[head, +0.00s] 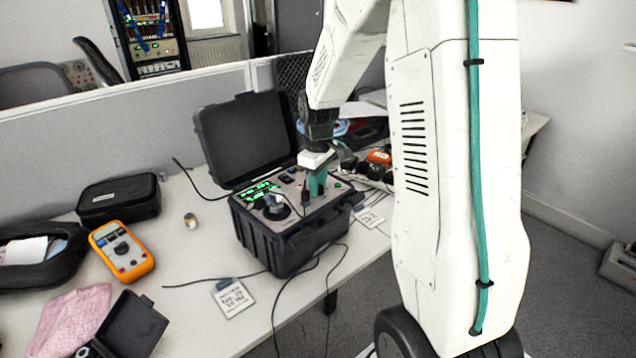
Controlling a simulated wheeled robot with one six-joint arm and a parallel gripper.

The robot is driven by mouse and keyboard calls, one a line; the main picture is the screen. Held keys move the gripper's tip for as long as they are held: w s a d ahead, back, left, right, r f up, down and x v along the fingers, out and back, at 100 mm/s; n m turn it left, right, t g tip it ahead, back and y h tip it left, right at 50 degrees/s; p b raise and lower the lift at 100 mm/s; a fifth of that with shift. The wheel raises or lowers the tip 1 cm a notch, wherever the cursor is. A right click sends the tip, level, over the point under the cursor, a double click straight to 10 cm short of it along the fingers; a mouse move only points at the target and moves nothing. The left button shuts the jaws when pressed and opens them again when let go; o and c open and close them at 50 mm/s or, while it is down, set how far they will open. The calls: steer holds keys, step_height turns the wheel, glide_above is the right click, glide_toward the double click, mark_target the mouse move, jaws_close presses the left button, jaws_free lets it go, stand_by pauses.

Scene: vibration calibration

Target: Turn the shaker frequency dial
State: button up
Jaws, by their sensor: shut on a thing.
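The portable shaker unit (283,240) is a black case with its lid (246,137) open on the table. Its panel carries a lit green display (262,190) and a round black shaker mount (275,209) on the left side. My gripper (317,188) points down at the right part of the panel, its teal fingers closed at the frequency dial. The fingers hide the dial, so its setting cannot be read.
An orange multimeter (122,250), a black pouch (118,198) and a small cylinder (190,221) lie left of the unit. Black cables run along the table's front edge. A printed card (233,299) lies in front. Equipment crowds the table behind my arm.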

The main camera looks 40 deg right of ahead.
steer(key=o, duration=1)
steer(key=shift+r, duration=0.15)
step_height(320, 180, up, 8)
steer(key=shift+f, duration=0.15)
